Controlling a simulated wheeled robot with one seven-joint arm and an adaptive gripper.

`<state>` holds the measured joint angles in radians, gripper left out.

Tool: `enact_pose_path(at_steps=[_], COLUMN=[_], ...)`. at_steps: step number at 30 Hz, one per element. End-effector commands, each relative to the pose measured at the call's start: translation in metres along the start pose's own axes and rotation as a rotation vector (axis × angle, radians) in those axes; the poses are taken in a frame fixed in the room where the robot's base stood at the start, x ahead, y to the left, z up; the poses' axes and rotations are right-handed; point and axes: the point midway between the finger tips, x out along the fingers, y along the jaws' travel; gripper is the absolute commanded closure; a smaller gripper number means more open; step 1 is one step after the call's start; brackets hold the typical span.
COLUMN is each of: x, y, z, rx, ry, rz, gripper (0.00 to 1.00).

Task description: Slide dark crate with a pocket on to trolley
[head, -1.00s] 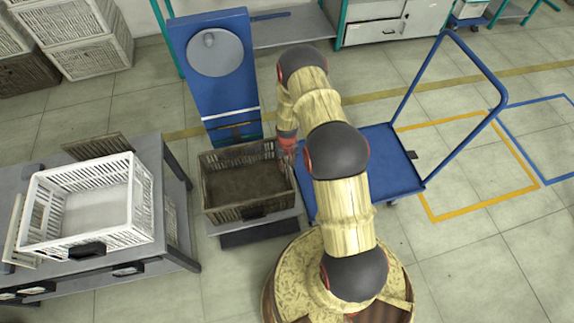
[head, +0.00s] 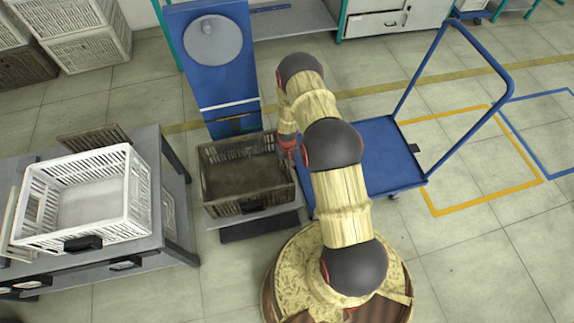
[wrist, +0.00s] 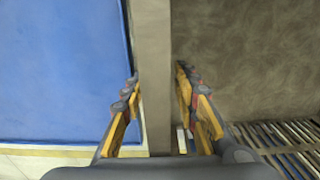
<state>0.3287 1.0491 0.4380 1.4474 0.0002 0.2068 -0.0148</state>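The dark crate (head: 221,209) is brown, slatted and empty. It sits upright on a low grey platform in front of the blue column, with a black pocket (head: 254,205) on its near wall. The trolley (head: 362,135) is blue with a tall tube handle and stands right of the crate, its deck bare where visible. My gripper (head: 287,153) is at the crate's right wall. My arm hides part of the trolley's near left side.
A white crate (head: 138,215) stands on a grey table (head: 174,200) at the left. The blue column (head: 228,90) with a round dial (head: 213,41) rises behind the dark crate. Yellow floor lines (head: 480,202) run by the trolley. Open floor lies at the right.

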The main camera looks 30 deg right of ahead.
Motion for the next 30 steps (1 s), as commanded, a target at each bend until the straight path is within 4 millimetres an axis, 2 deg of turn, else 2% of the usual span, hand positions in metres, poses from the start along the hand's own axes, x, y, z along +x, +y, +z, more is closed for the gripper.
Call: enact_pose_path(at_steps=[4,20,30], x=[-0.0003,-0.0003,-0.0002], y=[0.0000,0.0000,0.0000], z=[0.0000,0.0002,0.0003], rx=[0.000,0.000,0.000], ry=[0.000,0.000,0.000], rz=[0.000,0.000,0.000], gripper=[0.70,1.00,1.00])
